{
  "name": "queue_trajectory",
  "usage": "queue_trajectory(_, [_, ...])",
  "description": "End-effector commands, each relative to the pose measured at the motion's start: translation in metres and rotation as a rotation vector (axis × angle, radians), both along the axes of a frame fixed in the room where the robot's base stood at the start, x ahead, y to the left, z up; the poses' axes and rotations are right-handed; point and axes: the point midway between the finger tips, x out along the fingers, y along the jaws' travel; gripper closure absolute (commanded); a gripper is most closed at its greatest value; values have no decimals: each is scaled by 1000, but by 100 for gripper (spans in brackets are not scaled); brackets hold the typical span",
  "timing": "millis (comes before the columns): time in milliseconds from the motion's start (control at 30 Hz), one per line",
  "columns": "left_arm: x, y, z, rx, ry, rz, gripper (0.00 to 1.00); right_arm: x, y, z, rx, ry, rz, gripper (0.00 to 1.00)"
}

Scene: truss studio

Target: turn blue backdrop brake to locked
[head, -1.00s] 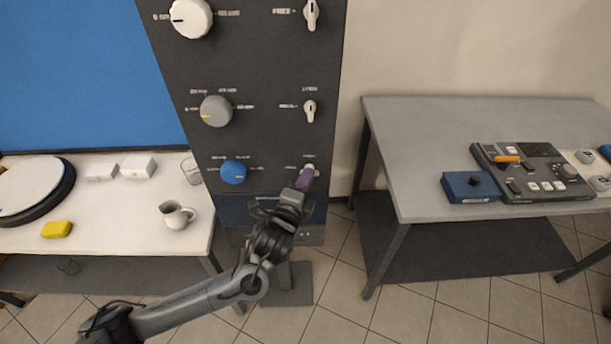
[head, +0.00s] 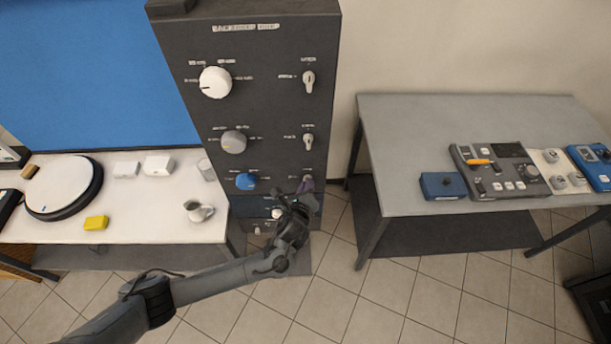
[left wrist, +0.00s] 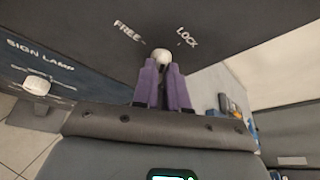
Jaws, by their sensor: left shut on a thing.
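The dark control panel (head: 270,110) stands upright in the middle of the head view. Its lowest dial row has a blue knob (head: 246,181), and the brake switch to the right of it is mostly hidden by my left gripper (head: 306,185). In the left wrist view the white brake switch (left wrist: 162,56) shows between the labels FREE on the left and LOCK on the right. The purple fingertips of my left gripper (left wrist: 163,72) are shut on this switch. The fingers hide its lever, so I cannot tell its exact angle. My right gripper is out of view.
Two white-levered switches (head: 308,80) sit above on the same panel. A sign lamp switch (left wrist: 37,86) is on the lower blue section. A white table (head: 140,225) with a pitcher (head: 198,211) stands left; a grey table (head: 420,130) with control boxes stands right.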

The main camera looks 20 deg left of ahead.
Motion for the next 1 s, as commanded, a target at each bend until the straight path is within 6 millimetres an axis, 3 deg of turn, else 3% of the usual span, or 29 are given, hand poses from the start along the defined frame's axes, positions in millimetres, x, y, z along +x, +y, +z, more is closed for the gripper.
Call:
queue_trajectory(33, [0, 1, 6, 46, 28, 1, 100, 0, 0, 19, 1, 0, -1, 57])
queue_trajectory(100, [0, 0, 6, 107, 54, 2, 100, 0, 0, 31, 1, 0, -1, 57])
queue_trajectory(400, [1, -2, 3, 347, 157, 0, 100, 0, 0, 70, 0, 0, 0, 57])
queue_trajectory(700, [1, -3, -1, 506, 227, -1, 100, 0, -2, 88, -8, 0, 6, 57])
queue_trajectory(1000, [1, -1, -4, 568, 254, 0, 100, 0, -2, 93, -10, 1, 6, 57])
